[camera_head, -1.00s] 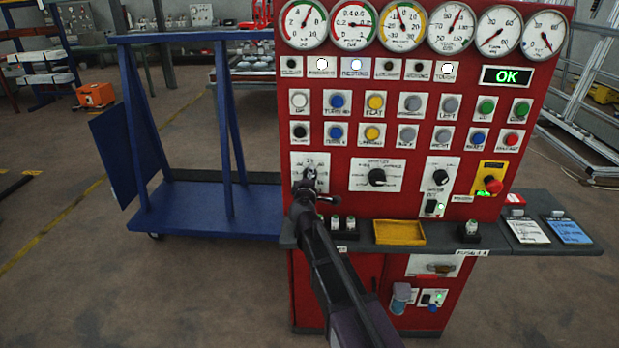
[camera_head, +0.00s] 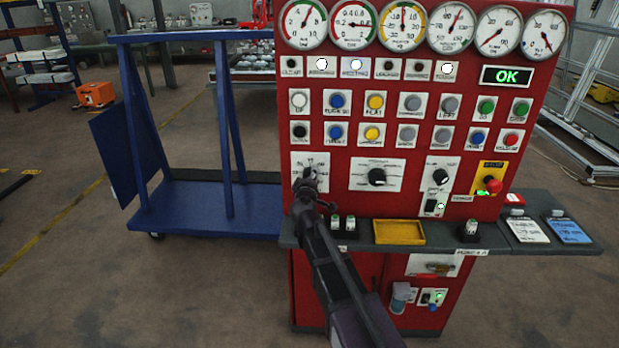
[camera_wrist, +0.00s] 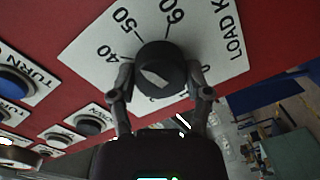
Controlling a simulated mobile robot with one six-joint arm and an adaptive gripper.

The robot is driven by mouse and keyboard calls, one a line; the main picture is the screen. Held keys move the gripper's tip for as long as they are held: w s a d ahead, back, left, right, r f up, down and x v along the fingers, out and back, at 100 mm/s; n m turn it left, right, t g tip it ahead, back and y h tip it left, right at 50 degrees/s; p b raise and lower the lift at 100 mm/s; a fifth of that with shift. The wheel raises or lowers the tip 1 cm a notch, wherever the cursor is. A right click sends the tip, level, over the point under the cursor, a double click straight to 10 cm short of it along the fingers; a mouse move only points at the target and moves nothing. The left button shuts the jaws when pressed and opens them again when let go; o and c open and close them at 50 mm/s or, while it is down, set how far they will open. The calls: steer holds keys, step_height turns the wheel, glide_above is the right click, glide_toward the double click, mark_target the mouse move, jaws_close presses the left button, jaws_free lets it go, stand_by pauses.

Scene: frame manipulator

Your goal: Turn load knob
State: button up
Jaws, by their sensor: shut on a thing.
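The load knob (camera_wrist: 158,68) is a round black knob with a pale pointer mark on its face. It sits on a white scale plate (camera_wrist: 95,42) marked 40, 50, 60 and "LOAD K". In the wrist view my gripper (camera_wrist: 160,85) has one finger on each side of the knob and is shut on it. In the head view my gripper (camera_head: 309,178) is at the lower left plate (camera_head: 299,163) of the red panel (camera_head: 340,268) and hides most of the knob.
Another black knob (camera_head: 377,177) is to the right. A red emergency button (camera_head: 493,184) is farther right. A grey shelf (camera_head: 350,240) with a yellow tray (camera_head: 399,231) juts out below the knobs. A blue cart (camera_head: 190,205) stands to the left.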

steer(key=o, duration=1.2)
steer(key=shift+c, duration=0.2)
steer(key=shift+n, duration=0.4)
